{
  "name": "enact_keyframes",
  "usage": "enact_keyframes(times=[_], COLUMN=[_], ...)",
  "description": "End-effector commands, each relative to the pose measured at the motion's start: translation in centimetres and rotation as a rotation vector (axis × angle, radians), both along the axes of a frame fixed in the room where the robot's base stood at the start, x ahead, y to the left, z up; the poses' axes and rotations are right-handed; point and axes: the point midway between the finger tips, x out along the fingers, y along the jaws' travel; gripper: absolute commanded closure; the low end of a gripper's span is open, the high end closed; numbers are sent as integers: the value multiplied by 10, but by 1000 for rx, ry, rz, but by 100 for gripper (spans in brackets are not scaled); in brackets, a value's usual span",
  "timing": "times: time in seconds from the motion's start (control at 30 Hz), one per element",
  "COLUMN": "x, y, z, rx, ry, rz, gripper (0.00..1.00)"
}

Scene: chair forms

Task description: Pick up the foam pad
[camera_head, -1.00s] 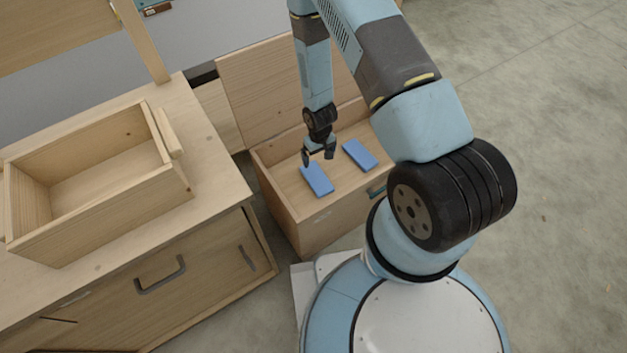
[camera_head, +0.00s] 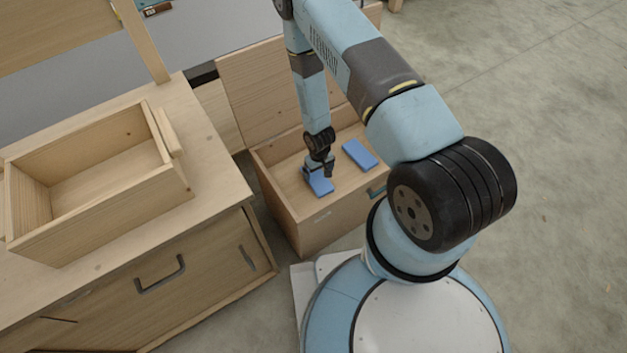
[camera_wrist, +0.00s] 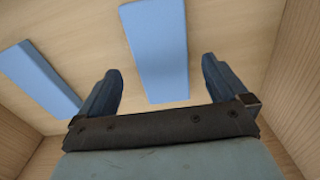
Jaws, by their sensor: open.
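Two blue foam pads lie in an open wooden box. The left pad (camera_head: 321,187) is under my gripper (camera_head: 318,172), which partly hides it in the head view. The right pad (camera_head: 360,154) lies apart from it, towards the box's right side. In the wrist view, one pad (camera_wrist: 157,50) extends between and beyond the fingers of my gripper (camera_wrist: 161,80). The other pad (camera_wrist: 38,78) is at the left, outside the fingers. The fingers are spread, one on each side of the nearer pad, with gaps showing. My gripper is open and holds nothing.
The wooden box (camera_head: 293,219) has raised walls around the pads, and its lid (camera_head: 255,90) stands open behind. A wooden cabinet (camera_head: 214,150) at the left carries an empty wooden tray (camera_head: 95,219). Open concrete floor (camera_head: 560,180) lies at the right.

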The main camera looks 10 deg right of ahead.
Motion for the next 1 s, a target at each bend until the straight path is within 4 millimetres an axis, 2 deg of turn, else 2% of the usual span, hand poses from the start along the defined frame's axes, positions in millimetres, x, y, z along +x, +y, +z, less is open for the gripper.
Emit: enact_keyframes(times=[0.4, 0.77, 1.0], x=[3, 4, 3], y=[2, 3, 2], z=[-45, -51, -50], rx=[-1, 0, 0], ry=[2, 0, 0], rz=[-1, -2, -2], gripper=[0, 0, 23])
